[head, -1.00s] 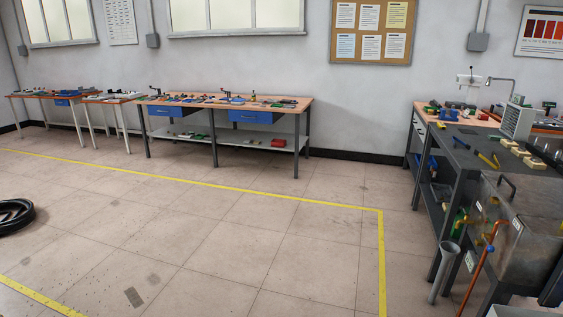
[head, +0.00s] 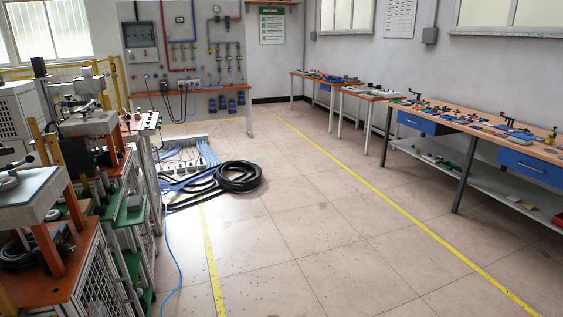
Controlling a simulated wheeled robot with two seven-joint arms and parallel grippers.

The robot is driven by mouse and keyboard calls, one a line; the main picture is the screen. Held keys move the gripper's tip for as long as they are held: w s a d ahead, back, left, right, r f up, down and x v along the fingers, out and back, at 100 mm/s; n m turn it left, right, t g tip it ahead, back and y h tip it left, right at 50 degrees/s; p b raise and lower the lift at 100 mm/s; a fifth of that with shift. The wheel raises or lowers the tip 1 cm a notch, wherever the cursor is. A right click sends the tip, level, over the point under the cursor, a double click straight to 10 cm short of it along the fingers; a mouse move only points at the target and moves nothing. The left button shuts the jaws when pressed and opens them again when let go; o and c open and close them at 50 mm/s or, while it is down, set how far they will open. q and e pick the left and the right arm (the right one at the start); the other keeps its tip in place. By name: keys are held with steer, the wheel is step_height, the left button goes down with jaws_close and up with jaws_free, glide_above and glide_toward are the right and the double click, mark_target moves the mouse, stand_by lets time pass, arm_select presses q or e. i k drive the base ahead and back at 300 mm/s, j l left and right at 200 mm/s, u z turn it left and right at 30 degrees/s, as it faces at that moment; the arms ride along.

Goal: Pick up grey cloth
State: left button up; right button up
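I cannot make out a grey cloth for certain in the head view. A small grey item (head: 135,203) lies on the green-edged equipment at the left, too small to identify. Neither of my grippers is in view.
Machines on an orange-topped cabinet (head: 48,262) stand close at the left. Black hose coils (head: 239,177) and blue cables lie on the floor beyond. A wall panel bench (head: 190,90) is at the back, and workbenches with blue drawers (head: 531,164) line the right. The middle floor (head: 300,235) is clear.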

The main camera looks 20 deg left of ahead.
mark_target(135, 203)
steer(key=i+j+u, duration=0.3)
steer(key=i+u, duration=0.2)
steer(key=i, duration=0.2)
steer(key=i+u, duration=0.45)
steer(key=i, duration=0.3)
steer(key=i+l+u, duration=0.25)
steer(key=i+u, duration=0.25)
steer(key=i, duration=0.2)
